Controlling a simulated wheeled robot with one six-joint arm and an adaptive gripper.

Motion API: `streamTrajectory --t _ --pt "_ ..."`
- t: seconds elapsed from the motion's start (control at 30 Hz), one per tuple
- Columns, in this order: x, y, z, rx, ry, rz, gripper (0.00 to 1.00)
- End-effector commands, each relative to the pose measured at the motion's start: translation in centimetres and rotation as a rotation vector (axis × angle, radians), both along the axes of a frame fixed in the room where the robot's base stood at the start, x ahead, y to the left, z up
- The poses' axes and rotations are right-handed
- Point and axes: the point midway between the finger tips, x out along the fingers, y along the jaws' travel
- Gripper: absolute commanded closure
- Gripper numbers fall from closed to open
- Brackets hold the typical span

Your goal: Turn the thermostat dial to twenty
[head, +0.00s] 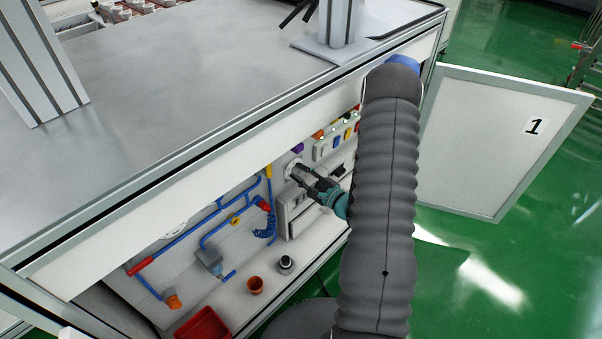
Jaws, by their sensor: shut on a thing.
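The thermostat dial (289,167) is on the back panel inside the open cabinet under the bench. Only part of its pale round face shows behind my gripper. My gripper (299,173) reaches in from the right and is shut on the dial's knob. The fingers hide the knob, and the pointer and the scale numbers cannot be read from here.
An open door (505,140) marked 1 stands to the right. Colored switches (335,140) sit right of the dial, and blue pipes (205,225) run to the left.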

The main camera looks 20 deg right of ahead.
Motion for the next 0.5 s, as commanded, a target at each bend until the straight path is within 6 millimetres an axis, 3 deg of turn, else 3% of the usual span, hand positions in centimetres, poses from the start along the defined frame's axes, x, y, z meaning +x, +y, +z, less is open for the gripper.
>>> streamTrajectory --t 0.37,0.4,0.5 --pt "-0.01 0.07 -0.06 0.003 0.002 0.002 1.00" --pt "-0.01 0.07 -0.06 0.003 0.002 0.002 0.69" --pt "-0.01 0.06 -0.06 0.003 0.002 0.002 0.48"
